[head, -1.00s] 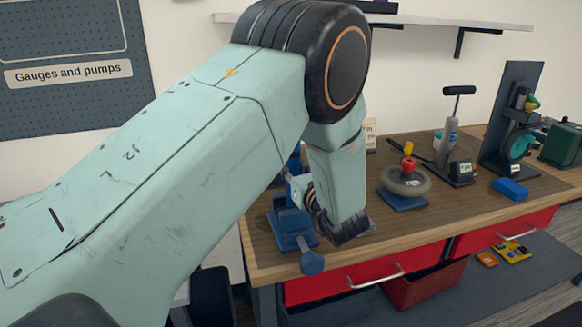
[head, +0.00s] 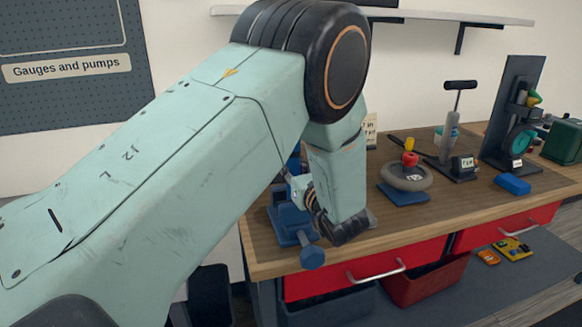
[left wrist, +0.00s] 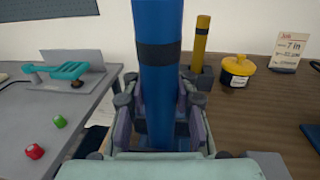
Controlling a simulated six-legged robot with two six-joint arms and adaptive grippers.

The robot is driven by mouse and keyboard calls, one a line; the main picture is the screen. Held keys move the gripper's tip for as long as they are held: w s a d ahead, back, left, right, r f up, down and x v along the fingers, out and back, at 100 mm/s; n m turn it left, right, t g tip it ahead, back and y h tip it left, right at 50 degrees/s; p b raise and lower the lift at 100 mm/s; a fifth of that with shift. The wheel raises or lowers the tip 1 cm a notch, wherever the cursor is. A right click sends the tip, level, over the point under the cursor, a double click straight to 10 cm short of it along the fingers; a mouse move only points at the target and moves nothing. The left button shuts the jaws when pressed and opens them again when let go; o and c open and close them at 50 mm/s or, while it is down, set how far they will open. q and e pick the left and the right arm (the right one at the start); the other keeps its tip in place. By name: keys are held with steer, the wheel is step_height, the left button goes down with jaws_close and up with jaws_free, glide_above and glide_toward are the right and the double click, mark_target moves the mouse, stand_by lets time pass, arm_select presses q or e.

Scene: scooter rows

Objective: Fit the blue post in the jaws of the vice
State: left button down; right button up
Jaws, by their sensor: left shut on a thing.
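The blue post (left wrist: 160,25) with black bands stands roughly upright in the left wrist view. My left gripper (left wrist: 160,108) is shut on it, with fingers on both sides of its lower part. In the head view my left gripper (head: 308,195) is close beside the blue vice (head: 288,222), at the bench's left end, and my arm covers much of both. A bit of blue (head: 293,162) shows behind my arm; I cannot tell if it is the post. The vice's jaws and the post's lower end are hidden. My right gripper is not in view.
A grey wheel on a blue base (head: 405,178), a pump (head: 452,140) and a blue block (head: 512,184) stand right on the bench. The wrist view shows a yellow post (left wrist: 201,40), a yellow pot (left wrist: 238,69) and a grey side table (left wrist: 50,110).

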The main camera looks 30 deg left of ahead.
arm_select(q)
steer(key=shift+f, duration=0.25)
steer(key=c, duration=1.2)
jaws_free()
steer(key=shift+o, duration=1.1)
steer(key=shift+f, duration=0.1)
step_height(320, 180, up, 10)
steer(key=shift+r, duration=0.1)
